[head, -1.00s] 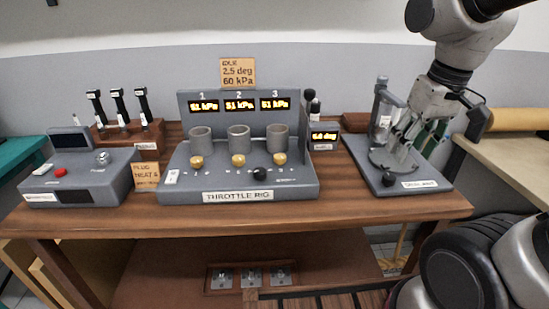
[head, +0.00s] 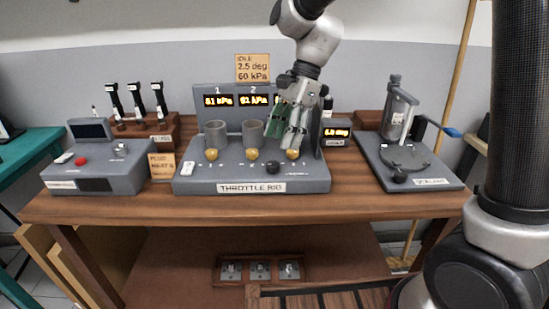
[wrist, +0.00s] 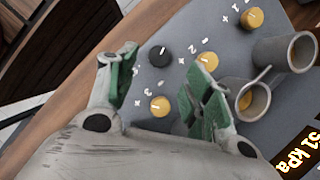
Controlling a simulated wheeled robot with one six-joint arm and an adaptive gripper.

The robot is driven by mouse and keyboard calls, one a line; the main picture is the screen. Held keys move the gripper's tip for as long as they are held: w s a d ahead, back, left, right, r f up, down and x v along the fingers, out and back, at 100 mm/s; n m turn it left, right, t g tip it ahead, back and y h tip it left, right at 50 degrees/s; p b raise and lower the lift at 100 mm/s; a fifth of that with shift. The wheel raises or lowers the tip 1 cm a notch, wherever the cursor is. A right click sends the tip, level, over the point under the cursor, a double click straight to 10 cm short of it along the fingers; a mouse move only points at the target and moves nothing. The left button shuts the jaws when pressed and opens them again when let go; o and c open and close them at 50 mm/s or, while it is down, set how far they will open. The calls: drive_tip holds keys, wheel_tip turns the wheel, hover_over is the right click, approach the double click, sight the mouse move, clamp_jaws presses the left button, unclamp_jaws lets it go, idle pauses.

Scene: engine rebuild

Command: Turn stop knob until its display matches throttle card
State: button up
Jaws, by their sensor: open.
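The throttle rig (head: 204,184) is a grey console on the bench. Its black knob (head: 273,167), likely the stop knob, sits at the front right; it also shows in the wrist view (wrist: 160,56). A small amber display (head: 336,133) at the right reads in deg, perhaps 6.0. The throttle card (head: 253,68) on the back wall reads 2.5 deg, 60 kPa. My gripper (head: 283,143) is open and empty above the rig's right side. In the wrist view a yellow knob (wrist: 160,107) shows between its green-padded fingers. The third cylinder and most of display 3 are hidden.
Other yellow knobs (head: 211,154) (head: 252,154) and upright cylinders (head: 215,134) crowd the rig. A grey box with a red button (head: 90,180) stands left, a degassing-type stand (head: 418,178) right. The bench's front strip (head: 130,207) is clear.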

sight(273, 163)
drive_tip(key=x, duration=0.6)
drive_tip(key=shift+s+f, duration=0.1)
drive_tip(key=shift+f, duration=0.25)
drive_tip(key=shift+c, duration=0.3)
drive_tip(key=c, duration=0.9)
